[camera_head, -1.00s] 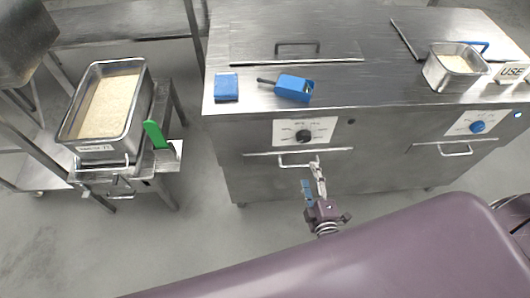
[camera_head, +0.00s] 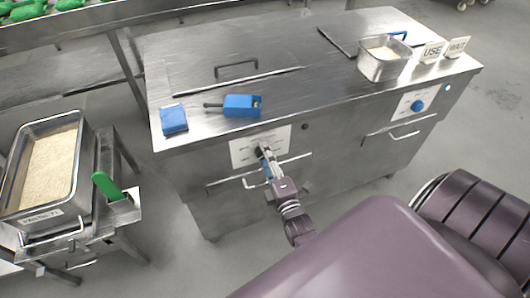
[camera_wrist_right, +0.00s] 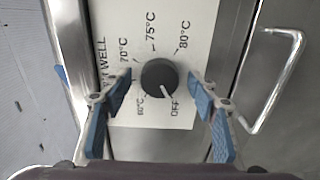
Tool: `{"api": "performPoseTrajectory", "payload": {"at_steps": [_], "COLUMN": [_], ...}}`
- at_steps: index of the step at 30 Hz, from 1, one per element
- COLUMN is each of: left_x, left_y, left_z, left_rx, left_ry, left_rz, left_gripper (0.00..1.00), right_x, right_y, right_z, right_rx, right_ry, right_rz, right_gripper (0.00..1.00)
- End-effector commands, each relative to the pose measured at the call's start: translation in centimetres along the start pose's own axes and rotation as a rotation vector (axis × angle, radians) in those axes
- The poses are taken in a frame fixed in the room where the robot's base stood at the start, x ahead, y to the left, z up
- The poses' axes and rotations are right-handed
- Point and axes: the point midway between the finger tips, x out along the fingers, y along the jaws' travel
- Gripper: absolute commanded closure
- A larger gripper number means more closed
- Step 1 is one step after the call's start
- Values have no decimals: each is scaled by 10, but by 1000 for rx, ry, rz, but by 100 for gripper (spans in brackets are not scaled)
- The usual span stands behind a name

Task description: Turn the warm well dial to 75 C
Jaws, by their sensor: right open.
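The warm well dial (camera_wrist_right: 157,75) is a round black knob on a white panel (camera_wrist_right: 200,28) marked OFF, 60, 70, 75 and 80 °C, in the right wrist view. Its white pointer line points toward OFF. My right gripper (camera_wrist_right: 159,82) is open, with one blue-padded finger on each side of the knob and gaps visible. In the head view my right gripper (camera_head: 267,164) is at the front panel (camera_head: 245,150) of the steel counter, largely covering the dial. My left gripper is not in view.
A bar handle (camera_wrist_right: 277,80) is right of the panel in the wrist view. The counter (camera_head: 300,105) holds a blue block (camera_head: 173,120), a blue tool (camera_head: 242,105) and a steel rice pan (camera_head: 384,68). A second dial (camera_head: 417,105) is farther right. A larger rice tray (camera_head: 80,180) stands left.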

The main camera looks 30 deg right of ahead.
Motion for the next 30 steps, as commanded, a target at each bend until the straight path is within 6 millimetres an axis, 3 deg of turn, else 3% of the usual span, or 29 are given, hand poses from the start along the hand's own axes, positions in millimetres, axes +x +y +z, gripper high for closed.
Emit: {"api": "performPoseTrajectory", "payload": {"at_steps": [5, 16, 30], "left_x": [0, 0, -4], "left_y": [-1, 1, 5], "left_z": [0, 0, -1], "left_rx": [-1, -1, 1], "left_ry": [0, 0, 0], "left_rz": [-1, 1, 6], "left_gripper": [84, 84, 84], "right_x": [0, 0, 0], "right_y": [0, 0, 0], "right_z": [0, 0, 0], "right_rx": [1, 1, 120], "right_ry": [0, 0, 0], "right_rz": [0, -1, -2], "right_gripper": [47, 88, 88]}}
